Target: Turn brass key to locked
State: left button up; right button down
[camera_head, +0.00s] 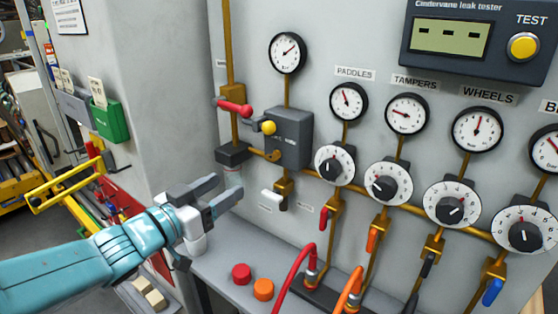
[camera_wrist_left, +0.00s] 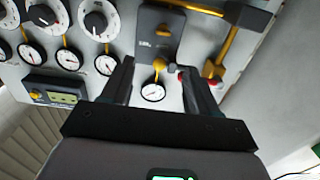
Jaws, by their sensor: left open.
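A grey box (camera_head: 289,137) is on the pipework of the panel, below a round gauge (camera_head: 287,53). A yellow knob (camera_head: 268,127) sits at its left side, with a brass-coloured piece (camera_head: 272,154) below. I cannot tell for sure which part is the brass key or how it is turned. My left gripper (camera_head: 227,189) is open and empty, below and left of the box, apart from it. In the left wrist view the box (camera_wrist_left: 158,38) appears upside down, beyond the open fingers (camera_wrist_left: 157,76). My right gripper is not in view.
A red handle (camera_head: 234,107) sticks out left of the box, and a white-ended lever (camera_head: 272,197) is below it. Dials, gauges and hoses fill the panel to the right. Red (camera_head: 241,273) and orange (camera_head: 263,289) buttons are on the ledge below.

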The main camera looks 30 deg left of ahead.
aim_at(268, 159)
pick_arm(q)
jog(key=w+p, duration=0.1)
jog(key=w, duration=1.3)
jog(key=shift+d+f, duration=0.1)
jog(key=shift+w+d, duration=0.2)
jog(key=shift+w, duration=0.35)
jog(key=shift+a, duration=0.1)
jog(key=c, duration=1.1)
jog(key=shift+o, duration=0.2)
